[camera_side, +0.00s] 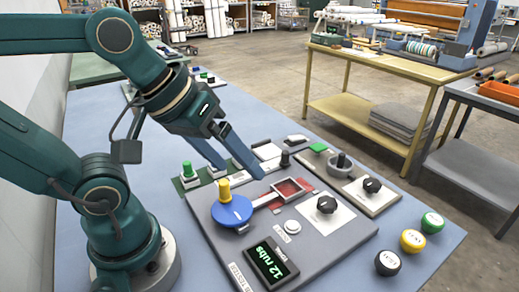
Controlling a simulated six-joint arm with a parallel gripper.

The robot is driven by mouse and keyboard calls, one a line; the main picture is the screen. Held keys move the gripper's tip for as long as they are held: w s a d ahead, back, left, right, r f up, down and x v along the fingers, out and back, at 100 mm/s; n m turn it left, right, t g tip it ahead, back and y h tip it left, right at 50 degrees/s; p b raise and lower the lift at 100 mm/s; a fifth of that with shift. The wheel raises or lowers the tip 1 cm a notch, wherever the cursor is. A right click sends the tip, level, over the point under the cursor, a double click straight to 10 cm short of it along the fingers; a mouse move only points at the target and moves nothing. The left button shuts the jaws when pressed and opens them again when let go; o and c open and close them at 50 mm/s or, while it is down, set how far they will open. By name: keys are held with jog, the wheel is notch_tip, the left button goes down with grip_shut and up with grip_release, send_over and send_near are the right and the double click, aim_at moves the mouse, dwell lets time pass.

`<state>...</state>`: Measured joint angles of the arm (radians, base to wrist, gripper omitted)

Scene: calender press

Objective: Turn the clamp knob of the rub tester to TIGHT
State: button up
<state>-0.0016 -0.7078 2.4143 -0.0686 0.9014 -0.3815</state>
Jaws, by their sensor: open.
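The rub tester is a grey panel (215,262) on the blue table. It has a black knob (326,205) on a white plate, which looks like the clamp knob; its markings are too small to read. A blue disc (231,211) with a yellow handle is at its left, with a silver arm reaching to a red-framed window (290,188).
Another black knob (372,185) and a grey knob (341,161) stand on a neighbouring panel to the right. A green button (187,170) is on a small panel at left. Black (388,262), yellow (412,240) and green (432,222) round pieces lie near the table's right edge.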

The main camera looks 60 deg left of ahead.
jog(key=w+d+r+n+h, duration=0.1)
jog(key=w+d+r+n, duration=0.1)
jog(key=w+n, duration=0.45)
jog(key=n+g+h, duration=0.2)
jog(key=n+g, duration=0.1)
jog(key=n, duration=0.8)
send_over(328, 201)
jog(key=s+a, duration=0.2)
notch_tip(328, 201, down, 6)
jog(key=shift+n+g+h, duration=0.3)
jog(key=shift+n+g, duration=0.15)
jog(key=shift+g, duration=0.15)
jog(key=f, duration=0.5)
jog(key=shift+w+a+f, duration=0.15)
jog(key=shift+w+f, duration=0.05)
jog(key=shift+w, duration=0.2)
jog(key=shift+x, duration=2.55)
jog(key=shift+s+a, duration=0.1)
grip_shut()
